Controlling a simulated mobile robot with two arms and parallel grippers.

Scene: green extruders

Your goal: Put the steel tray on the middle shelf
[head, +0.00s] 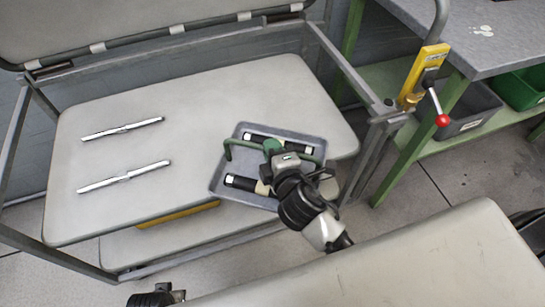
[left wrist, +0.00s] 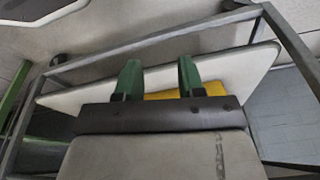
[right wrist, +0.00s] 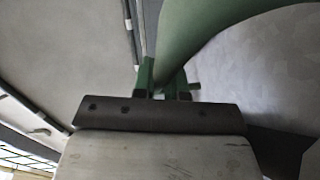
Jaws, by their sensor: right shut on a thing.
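The steel tray (head: 228,150) is a shallow grey tray with green handles. It holds two black cylindrical pieces with pale ends. My right gripper (head: 275,148) is shut on the tray's green handle, which also curves through the right wrist view (right wrist: 205,35). The tray overlaps the right front part of the middle shelf (head: 200,105) and reaches past its front edge. I cannot tell whether it touches the shelf. My left gripper (left wrist: 160,78) is open and empty in the left wrist view, its green fingers apart in front of the rack.
Two shiny metal bars (head: 122,129) lie on the left of the middle shelf. A lower shelf (head: 130,250) bears something yellow (head: 178,213). Rack posts stand at the corners. A workbench (head: 490,35) with a yellow lever device (head: 425,75) is at right. The shelf's centre is clear.

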